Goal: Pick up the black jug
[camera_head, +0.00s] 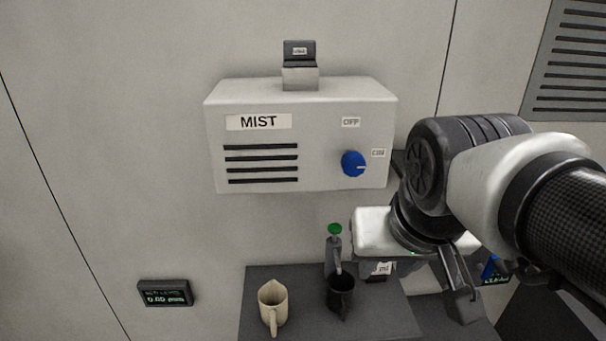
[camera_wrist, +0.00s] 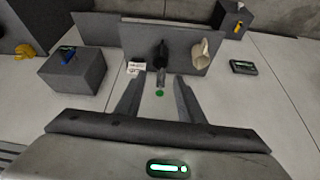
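The black jug (camera_head: 341,297) stands upright on a dark grey stand, right of a cream jug (camera_head: 272,303). In the wrist view the black jug (camera_wrist: 162,52) shows ahead, beyond my fingertips, with the cream jug (camera_wrist: 201,53) to its right. My gripper (camera_wrist: 157,82) is open, its two fingers spread with nothing held between them. In the head view my gripper is right of the black jug and apart from it; one finger shows clearly and the rest is partly hidden by my wrist.
A grey post with a green top (camera_head: 334,250) rises just behind the black jug; its green top (camera_wrist: 159,93) shows between my fingers. A white MIST box (camera_head: 300,135) hangs above. The stand (camera_head: 258,290) has a small white label nearby. A dark display (camera_head: 165,293) is left.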

